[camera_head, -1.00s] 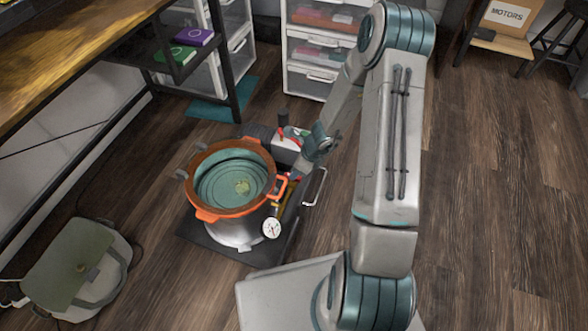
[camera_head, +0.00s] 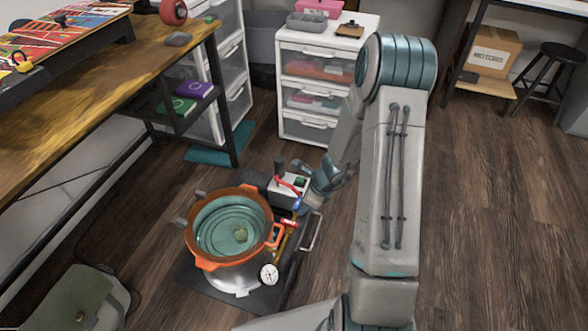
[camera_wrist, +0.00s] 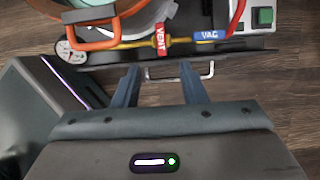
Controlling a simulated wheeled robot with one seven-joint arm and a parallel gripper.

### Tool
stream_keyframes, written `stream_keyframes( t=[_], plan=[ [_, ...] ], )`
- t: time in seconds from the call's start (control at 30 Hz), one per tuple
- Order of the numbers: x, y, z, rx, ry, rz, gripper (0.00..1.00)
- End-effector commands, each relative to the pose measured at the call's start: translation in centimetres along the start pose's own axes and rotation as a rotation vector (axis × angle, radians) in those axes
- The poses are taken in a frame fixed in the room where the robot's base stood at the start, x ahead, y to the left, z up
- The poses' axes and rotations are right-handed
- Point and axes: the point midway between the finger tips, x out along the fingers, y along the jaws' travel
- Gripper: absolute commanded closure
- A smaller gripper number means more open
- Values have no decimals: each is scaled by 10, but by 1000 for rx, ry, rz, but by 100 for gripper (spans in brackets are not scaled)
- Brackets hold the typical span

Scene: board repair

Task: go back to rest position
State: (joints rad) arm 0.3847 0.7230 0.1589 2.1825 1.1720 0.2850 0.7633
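My gripper (camera_wrist: 160,80) is open in the wrist view, with two dark blue fingers apart and nothing between them. Floor and a metal cart handle (camera_wrist: 180,72) show beyond the fingertips. In the head view my arm stands at the right and its end points down beside the cart. The fingertips are hard to make out there. A dial gauge (camera_head: 268,274), the red VENT valve (camera_wrist: 161,40) and the blue VAC valve (camera_wrist: 208,35) are on the pot's near side.
A wooden workbench (camera_head: 95,107) runs along the left. A white drawer unit (camera_head: 310,127) stands behind the cart. A grey-green bag (camera_head: 75,305) lies at lower left. A MOTORS box (camera_head: 490,60) and stool (camera_head: 552,60) are at upper right. The right floor is clear.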

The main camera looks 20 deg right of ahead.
Motion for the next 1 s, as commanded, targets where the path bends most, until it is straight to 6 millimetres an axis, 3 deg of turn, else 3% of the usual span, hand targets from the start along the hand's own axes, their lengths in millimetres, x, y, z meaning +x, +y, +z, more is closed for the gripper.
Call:
stream_keyframes(
  t=[0.2,0.33,0.7,1.0],
  plan=[
    [-6,0,3,-14,-2,-2,62],
    [-38,2,23,-114,-11,-8,62],
    [-207,37,109,-721,-24,-13,62],
    [-337,83,151,-1207,26,5,62]
  ],
)
